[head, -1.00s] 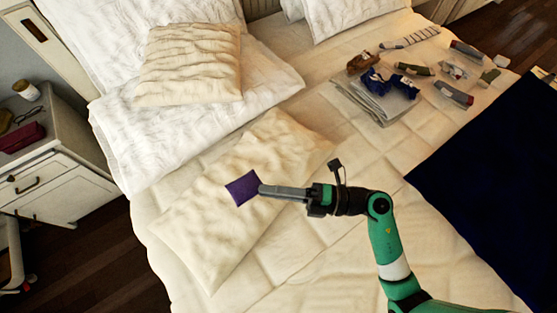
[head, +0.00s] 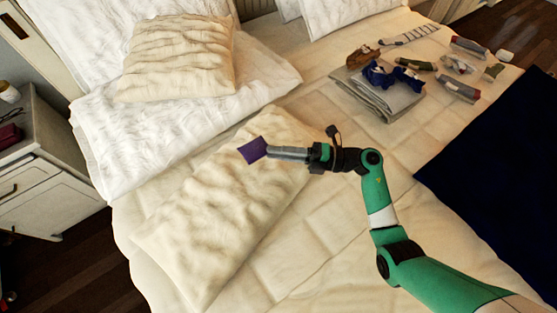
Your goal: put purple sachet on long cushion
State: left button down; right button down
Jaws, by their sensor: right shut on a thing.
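The purple sachet (head: 252,150) is a small flat square in the head view, seen over the upper part of the long cushion. My right gripper (head: 266,152) is shut on its right corner. The long cushion (head: 205,225) is cream and wrinkled, and lies slantwise on the bed. I cannot tell whether the sachet touches the cushion or hangs just above it. My left gripper is out of view.
A square cream cushion (head: 180,55) rests on white pillows at the head of the bed. Folded grey cloth (head: 375,97), blue items and several rolled socks lie at the upper right. A dark blue blanket (head: 500,180) covers the right side. A white nightstand (head: 45,195) stands left.

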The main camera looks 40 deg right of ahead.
aim_at(279, 165)
jog(key=shift+w+d+f+b, duration=0.1)
jog(key=shift+f+b, duration=0.75)
jog(key=shift+f, duration=0.95)
jog(key=shift+f+b, duration=0.45)
jog(key=shift+f, duration=0.25)
jog(key=c, duration=1)
grip_release()
jog(key=shift+f, duration=0.1)
jog(key=shift+r, duration=0.2)
jog(key=shift+r+p, duration=0.6)
jog(key=p+v, duration=0.1)
jog(key=v, duration=1.1)
jog(key=shift+p, duration=0.3)
